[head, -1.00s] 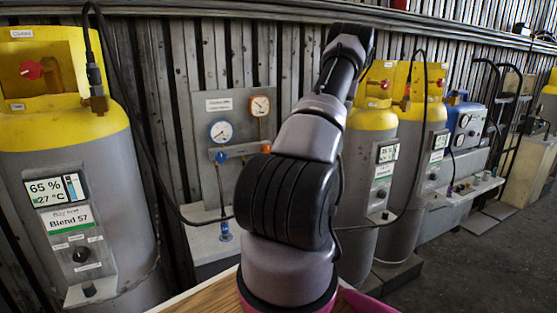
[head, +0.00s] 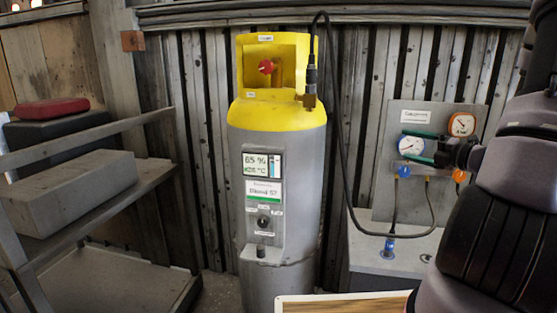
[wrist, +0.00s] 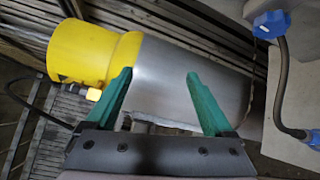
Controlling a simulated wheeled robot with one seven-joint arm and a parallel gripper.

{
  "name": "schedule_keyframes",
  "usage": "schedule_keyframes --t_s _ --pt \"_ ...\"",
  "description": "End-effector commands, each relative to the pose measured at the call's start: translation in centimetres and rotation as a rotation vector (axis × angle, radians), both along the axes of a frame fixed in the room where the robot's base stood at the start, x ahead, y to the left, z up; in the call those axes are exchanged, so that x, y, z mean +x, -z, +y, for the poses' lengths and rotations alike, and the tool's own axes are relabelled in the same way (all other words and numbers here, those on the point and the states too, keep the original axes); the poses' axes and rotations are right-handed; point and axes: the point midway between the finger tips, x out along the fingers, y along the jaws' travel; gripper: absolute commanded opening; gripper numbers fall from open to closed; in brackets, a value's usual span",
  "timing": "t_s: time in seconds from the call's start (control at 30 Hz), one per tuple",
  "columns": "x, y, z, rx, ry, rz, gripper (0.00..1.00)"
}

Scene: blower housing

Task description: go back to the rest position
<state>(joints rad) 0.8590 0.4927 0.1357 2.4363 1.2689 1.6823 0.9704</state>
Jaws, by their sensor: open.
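My gripper (head: 408,147) shows at the right of the head view, at the end of my dark arm. Its two green fingers point left and overlap the gauge panel (head: 440,112) in the picture. In the wrist view the green fingers of my gripper (wrist: 160,75) stand wide apart with nothing between them. Beyond them is the grey and yellow gas cylinder (wrist: 185,80), lying sideways in that picture. In the head view this cylinder (head: 285,165) stands upright left of my gripper, with a red knob and a display reading 65 %.
A shelf rack (head: 125,195) with a grey box (head: 70,190) and a red case (head: 52,108) stands at the left. A black hose (head: 345,150) loops from the cylinder to the panel's base. A wooden board edge (head: 340,305) shows at the bottom.

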Motion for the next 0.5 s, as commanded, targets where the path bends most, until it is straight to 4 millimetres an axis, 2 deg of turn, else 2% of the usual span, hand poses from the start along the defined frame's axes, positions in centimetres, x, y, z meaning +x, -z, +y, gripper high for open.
schedule_keyframes --t_s 0.03,0.1,0.2,0.33,0.5 --pt "-0.6 -1.7 3.4 -0.144 -0.123 -0.052 0.87" --pt "-2.1 -3.1 7.2 -0.337 -0.286 -0.130 0.87" --pt "-4.8 -4.5 11.8 -0.610 -0.512 -0.263 0.87" --pt "-8.8 -5.7 15.8 -0.958 -0.793 -0.469 0.87" --pt "-13.7 -7.0 18.0 -1.404 -1.134 -0.792 0.87"
